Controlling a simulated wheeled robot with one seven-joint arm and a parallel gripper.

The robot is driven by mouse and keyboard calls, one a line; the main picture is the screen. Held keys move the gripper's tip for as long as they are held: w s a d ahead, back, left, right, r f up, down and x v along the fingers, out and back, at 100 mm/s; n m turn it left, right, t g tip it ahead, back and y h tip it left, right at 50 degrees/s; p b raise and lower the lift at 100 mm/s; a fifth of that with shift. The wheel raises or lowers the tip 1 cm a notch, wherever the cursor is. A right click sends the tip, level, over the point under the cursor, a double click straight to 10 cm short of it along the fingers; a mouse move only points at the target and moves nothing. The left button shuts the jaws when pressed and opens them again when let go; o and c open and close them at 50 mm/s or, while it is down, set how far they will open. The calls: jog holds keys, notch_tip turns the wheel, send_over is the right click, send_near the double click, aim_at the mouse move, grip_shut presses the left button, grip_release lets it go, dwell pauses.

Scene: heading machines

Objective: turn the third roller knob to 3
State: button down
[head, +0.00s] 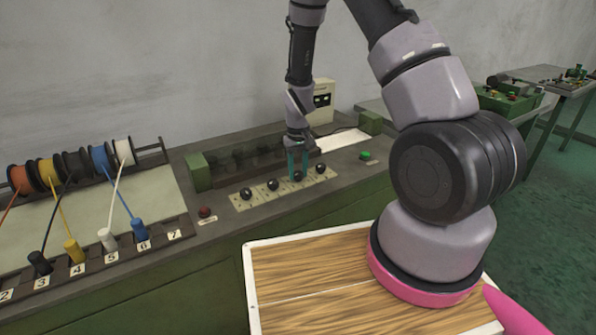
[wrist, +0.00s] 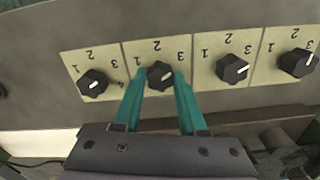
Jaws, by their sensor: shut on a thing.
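A row of black roller knobs sits on pale plates on the green machine's top. My gripper (head: 298,167) points down with teal fingers around the third knob from the left (head: 298,177). In the wrist view, which is turned around, my gripper (wrist: 160,80) is shut on that knob (wrist: 158,70), second from the left there. Its plate reads 1, 2, 3. Its white mark lies on the right side, the side of the 3; whether it lines up exactly is unclear. The neighbouring knobs (wrist: 92,83) and (wrist: 232,67) are clear of the fingers.
A red button (head: 205,212) and a green button (head: 366,155) flank the knob row. Dark rollers (head: 240,162) lie behind it, close to my gripper. Coloured wire spools (head: 75,165) and numbered plugs (head: 107,238) stand at the left. A wooden-topped tray (head: 290,275) is in front.

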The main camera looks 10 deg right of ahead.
aim_at(298, 173)
jog(key=shift+m, duration=0.3)
jog(key=shift+c, duration=2.3)
grip_release()
jog(key=shift+r, duration=0.1)
notch_tip(298, 173, up, 11)
jog(key=shift+f, duration=0.2)
jog(key=shift+r, duration=0.1)
